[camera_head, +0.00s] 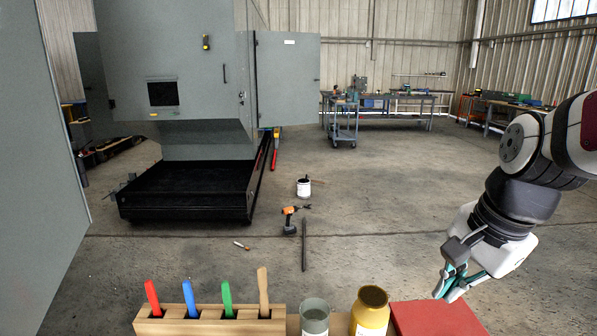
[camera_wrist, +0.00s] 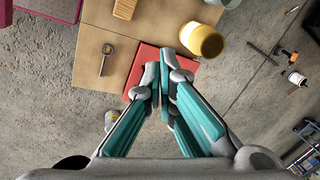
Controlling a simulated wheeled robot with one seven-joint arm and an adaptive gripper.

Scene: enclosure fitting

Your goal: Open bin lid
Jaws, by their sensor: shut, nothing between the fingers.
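A red flat-topped thing (camera_head: 437,319) stands at the bottom right of the head view, partly cut off by the frame. It also shows in the wrist view as a red square (camera_wrist: 138,68) on the wooden table, partly behind my fingers. I cannot tell whether it is the bin lid; no other clear bin lid is in view. My gripper (camera_head: 445,295) has teal fingers. It is shut and empty, and appears above the red thing. In the wrist view the fingertips (camera_wrist: 163,75) come together over the red square.
A yellow pot (camera_head: 370,312) and a grey-green cup (camera_head: 315,318) stand left of the red thing. A wooden rack (camera_head: 180,326) holds several coloured handles. A ring-ended tool (camera_wrist: 105,58) lies on the table (camera_wrist: 92,52). A drill (camera_head: 290,220) lies on the floor.

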